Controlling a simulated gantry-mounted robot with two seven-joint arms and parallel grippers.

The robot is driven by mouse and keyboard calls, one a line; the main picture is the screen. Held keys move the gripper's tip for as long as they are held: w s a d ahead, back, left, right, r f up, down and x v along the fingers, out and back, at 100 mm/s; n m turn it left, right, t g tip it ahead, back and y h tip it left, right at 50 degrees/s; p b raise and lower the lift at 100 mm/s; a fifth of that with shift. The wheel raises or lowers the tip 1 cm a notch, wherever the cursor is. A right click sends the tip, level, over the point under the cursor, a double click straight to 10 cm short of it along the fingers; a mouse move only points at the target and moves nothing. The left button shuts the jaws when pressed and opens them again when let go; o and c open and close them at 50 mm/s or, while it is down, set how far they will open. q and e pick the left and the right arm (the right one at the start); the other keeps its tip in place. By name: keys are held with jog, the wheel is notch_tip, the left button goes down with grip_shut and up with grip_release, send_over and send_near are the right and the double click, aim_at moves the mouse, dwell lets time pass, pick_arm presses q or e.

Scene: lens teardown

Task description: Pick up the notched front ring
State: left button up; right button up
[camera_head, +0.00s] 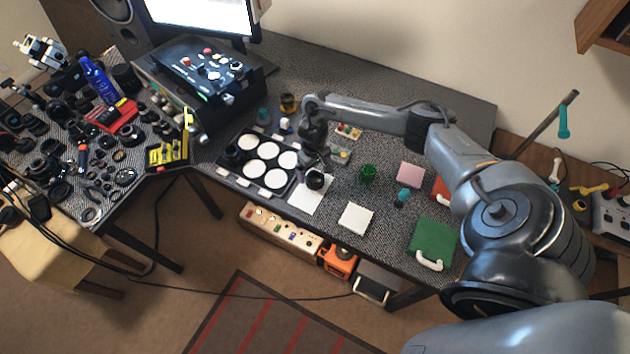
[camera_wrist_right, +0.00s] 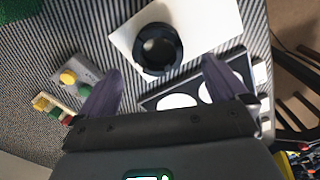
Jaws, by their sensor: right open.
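A black lens part with a notched ring (camera_wrist_right: 140,52) around its dark glass sits on a white sheet in the right wrist view. In the head view the same dark part (camera_head: 315,180) is small, on the white sheet (camera_head: 303,200) at the table's front. I cannot tell whether the ring is separate from the lens body. My right gripper (camera_head: 313,152) is just behind and above it. In the wrist view its two fingers (camera_wrist_right: 160,88) are wide apart with nothing between them; the part lies beyond the fingertips. My left gripper is not in view.
A black tray with white round pads (camera_head: 268,163) lies left of the sheet, with a dark cylinder (camera_head: 235,154) on it. A small grey box with a yellow knob (camera_head: 341,154) is close to the gripper.

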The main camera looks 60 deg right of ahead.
aim_at(315, 178)
jog(key=f, duration=0.3)
jog(key=f+b, duration=0.1)
jog(key=shift+s+a+f, duration=0.1)
jog(key=shift+s+f, duration=0.2)
jog(key=shift+s, duration=0.1)
jog(key=shift+f, duration=0.35)
jog(key=shift+c, duration=0.4)
jog(key=c, duration=1)
jog(key=shift+r, duration=0.1)
